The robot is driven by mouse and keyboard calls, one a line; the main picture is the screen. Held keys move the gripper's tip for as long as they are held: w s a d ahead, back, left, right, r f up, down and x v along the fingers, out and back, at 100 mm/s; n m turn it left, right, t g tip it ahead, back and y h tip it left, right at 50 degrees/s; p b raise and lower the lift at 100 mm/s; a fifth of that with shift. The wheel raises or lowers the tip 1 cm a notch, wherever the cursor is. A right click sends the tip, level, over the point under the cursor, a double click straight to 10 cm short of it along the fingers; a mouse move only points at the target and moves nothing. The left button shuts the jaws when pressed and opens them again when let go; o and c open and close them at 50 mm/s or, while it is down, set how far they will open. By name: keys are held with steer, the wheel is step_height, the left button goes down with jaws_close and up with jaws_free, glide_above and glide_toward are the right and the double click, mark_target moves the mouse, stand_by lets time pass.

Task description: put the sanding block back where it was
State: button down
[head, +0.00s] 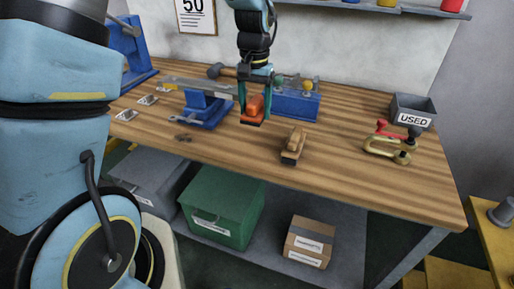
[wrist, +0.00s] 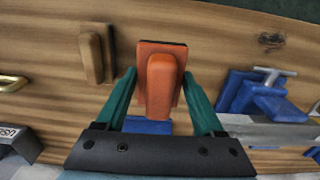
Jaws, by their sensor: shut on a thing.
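The orange sanding block (head: 254,109) has a raised grip and a thin dark underside. My gripper (head: 256,92) is shut on it from above, over the middle of the workbench. In the wrist view the sanding block (wrist: 161,84) sits between the two teal fingers, its grip pointing toward the camera. I cannot tell whether its underside touches the bench top or hangs just above it. A wooden block with a dark base (head: 293,146) stands apart on the bench (head: 340,170), to the right and nearer the front edge.
A blue vise (head: 204,108) stands left of my gripper, and a blue rack (head: 297,104) with tools stands close behind right. A hammer (head: 222,71) lies at the back. A brass clamp (head: 390,146) and a grey "USED" bin (head: 411,112) are at right. Bench space between is clear.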

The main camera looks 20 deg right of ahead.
mark_target(256, 146)
step_height(256, 146, down, 10)
steer(key=p, duration=0.2)
steer(key=shift+d+r+p, duration=0.1)
steer(key=shift+d+p, duration=0.05)
steer(key=shift+p, duration=0.25)
jaws_free()
step_height(256, 146, up, 12)
steer(key=b, duration=0.3)
steer(key=shift+s+b, duration=0.1)
steer(key=shift+b, duration=0.2)
steer(key=s+a+n, duration=0.2)
steer(key=a+n, duration=0.1)
steer(key=a, duration=1.2)
steer(key=s+a+n+t, duration=0.1)
steer(key=a+n, duration=0.3)
steer(key=a, duration=1.1)
steer(key=shift+s+t, duration=0.3)
steer(key=shift+s, duration=0.15)
